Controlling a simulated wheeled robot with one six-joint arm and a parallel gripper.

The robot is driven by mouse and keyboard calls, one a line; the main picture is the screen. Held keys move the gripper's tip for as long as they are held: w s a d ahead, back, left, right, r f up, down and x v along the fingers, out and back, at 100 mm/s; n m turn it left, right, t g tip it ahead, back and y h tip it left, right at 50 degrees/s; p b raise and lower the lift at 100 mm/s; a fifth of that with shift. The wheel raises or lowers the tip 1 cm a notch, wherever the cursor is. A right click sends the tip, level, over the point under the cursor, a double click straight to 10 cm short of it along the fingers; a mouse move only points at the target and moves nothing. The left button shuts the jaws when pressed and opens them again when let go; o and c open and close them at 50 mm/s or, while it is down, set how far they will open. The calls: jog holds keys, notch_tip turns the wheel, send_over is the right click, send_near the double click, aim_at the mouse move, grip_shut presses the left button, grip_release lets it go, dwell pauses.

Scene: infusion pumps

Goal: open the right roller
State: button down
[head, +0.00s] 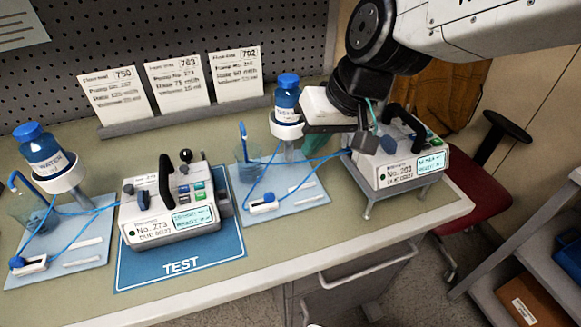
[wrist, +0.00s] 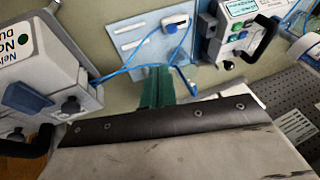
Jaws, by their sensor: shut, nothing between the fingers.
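The right roller clamp (head: 262,203) is a small white piece with a dark blue roller, on the light blue board (head: 300,205) right of the TEST mat. It also shows at the top of the wrist view (wrist: 176,21). Blue tubing runs through it. Whether the roller is open or closed is too small to tell. My gripper, with teal fingers (wrist: 155,72), is shut and empty. It points toward this board and is apart from the clamp. In the head view my wrist hangs over the back right of the board and hides part of it.
Pump 273 (head: 165,222) stands on the TEST mat (head: 190,265), left of the board. Pump 203 (head: 400,172) stands on a raised stand at the right. A blue bottle (head: 286,97) in a white holder is close to my wrist. Another roller clamp (head: 30,265) lies far left.

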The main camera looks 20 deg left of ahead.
send_near(269, 197)
jog(key=w+f, duration=0.1)
jog(key=w, duration=0.1)
jog(key=w+f, duration=0.1)
jog(key=f, duration=0.1)
jog(key=shift+w+d+f, duration=0.25)
jog(key=shift+w+f, duration=0.05)
jog(key=shift+w, duration=0.1)
jog(key=shift+s+a+f, duration=0.65)
jog(key=shift+a+f, duration=0.3)
jog(key=shift+f, duration=0.05)
jog(key=shift+s+a+f, duration=0.15)
jog(key=shift+a, duration=0.05)
